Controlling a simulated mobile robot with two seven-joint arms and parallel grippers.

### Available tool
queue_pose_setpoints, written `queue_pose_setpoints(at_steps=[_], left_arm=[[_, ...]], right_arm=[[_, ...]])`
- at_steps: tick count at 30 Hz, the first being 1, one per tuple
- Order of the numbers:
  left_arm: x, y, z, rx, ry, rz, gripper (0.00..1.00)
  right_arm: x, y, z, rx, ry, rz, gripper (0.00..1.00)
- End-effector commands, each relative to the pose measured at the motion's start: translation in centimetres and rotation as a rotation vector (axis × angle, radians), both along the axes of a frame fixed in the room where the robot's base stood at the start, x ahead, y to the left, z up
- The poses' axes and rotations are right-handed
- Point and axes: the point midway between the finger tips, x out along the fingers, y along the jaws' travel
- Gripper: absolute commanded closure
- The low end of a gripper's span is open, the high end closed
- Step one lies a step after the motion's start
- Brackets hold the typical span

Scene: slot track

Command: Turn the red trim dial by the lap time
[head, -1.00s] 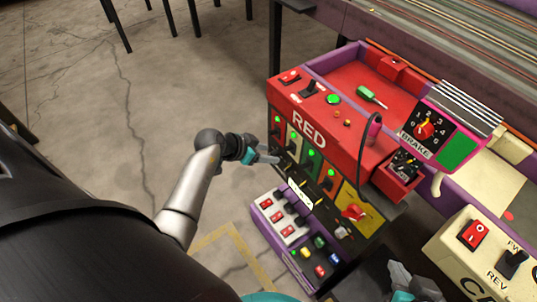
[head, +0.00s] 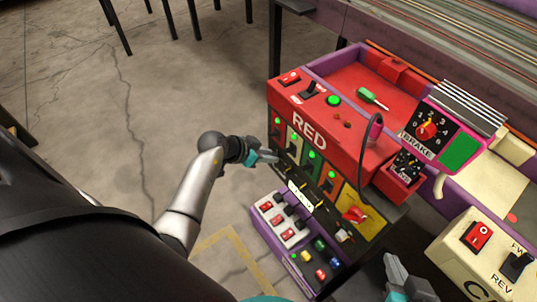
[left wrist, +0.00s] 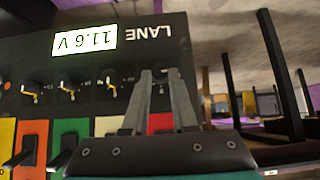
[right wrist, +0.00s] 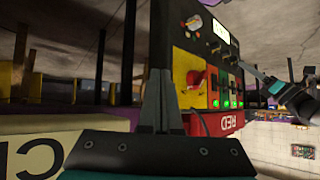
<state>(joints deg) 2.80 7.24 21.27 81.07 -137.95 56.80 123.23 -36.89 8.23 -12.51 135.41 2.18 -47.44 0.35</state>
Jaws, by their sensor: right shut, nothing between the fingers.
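The lap time panel is black, with a lit display (left wrist: 85,40) in the left wrist view; the display also shows in the head view (head: 300,194). A row of small dark dials with yellow pointers, one of them here (left wrist: 112,88), runs beside it. The red trim dial (left wrist: 160,83) is the end one, above a red patch, mostly hidden by my fingers. My left gripper (left wrist: 159,72) has its narrowed fingertips on either side of this dial and appears shut on it; the head view (head: 275,158) shows it against the panel's near face. My right gripper (right wrist: 158,72) is shut and empty, low at the right.
The red console (head: 290,100) carries switches and a green button above the panel. A drawer-like box (head: 268,226) with red switches and coloured buttons juts out below. A large red-yellow knob (head: 356,214) and a cream console (head: 455,255) are to the right.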

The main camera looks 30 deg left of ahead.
Motion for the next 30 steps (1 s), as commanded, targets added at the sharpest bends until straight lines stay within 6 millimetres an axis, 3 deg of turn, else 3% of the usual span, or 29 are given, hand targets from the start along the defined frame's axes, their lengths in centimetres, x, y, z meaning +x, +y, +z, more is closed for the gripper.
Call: queue_pose_setpoints(at_steps=[6,20,30], left_arm=[[0.0,0.0,0.0,0.0,0.0,0.0,1.0],[0.0,0.0,0.0,0.005,-0.002,0.001,1.0],[-0.1,-0.2,0.2,0.048,-0.02,0.0,1.0]], right_arm=[[0.0,0.0,0.0,0.0,0.001,0.0,1.0],[-0.1,-0.1,-0.1,-0.003,0.01,0.0,1.0],[-1.4,-2.4,0.4,-0.083,0.166,-0.028,1.0]])
